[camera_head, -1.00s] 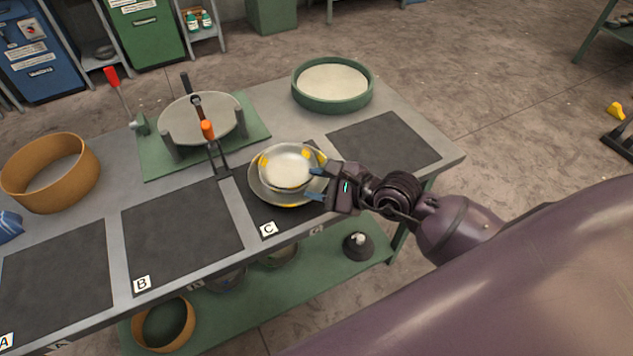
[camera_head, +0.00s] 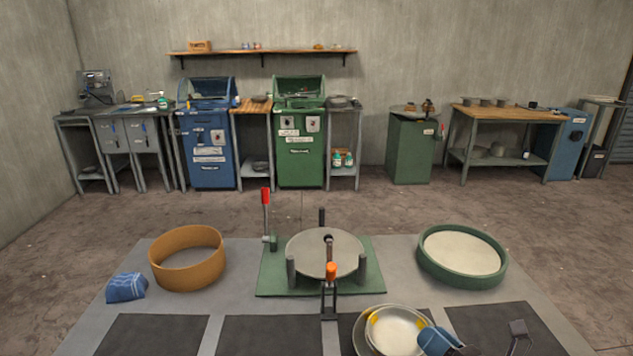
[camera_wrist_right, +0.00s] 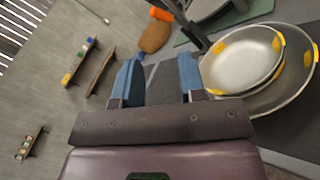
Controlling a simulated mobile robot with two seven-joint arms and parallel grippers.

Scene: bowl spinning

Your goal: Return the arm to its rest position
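My right gripper (camera_head: 437,342) shows at the bottom of the head view, just right of two nested metal bowls. In the right wrist view its two blue fingers stand apart with nothing between them (camera_wrist_right: 160,72). The smaller bowl (camera_head: 397,328), with yellow patches, sits inside the wider bowl (camera_head: 358,336) on a dark pad of the bench. Both bowls also show in the wrist view, the smaller one (camera_wrist_right: 242,60) and the wider one (camera_wrist_right: 298,75), to the right of the fingers. The bottom edge of the head view cuts off the bowls. My left gripper is out of view.
The bench (camera_head: 225,285) carries an orange ring (camera_head: 187,276), a blue cloth (camera_head: 126,287), a round-plate fixture with upright levers (camera_head: 326,252) and a green-rimmed round tray (camera_head: 462,275). Open floor (camera_head: 440,205) lies beyond it, before cabinets along the wall.

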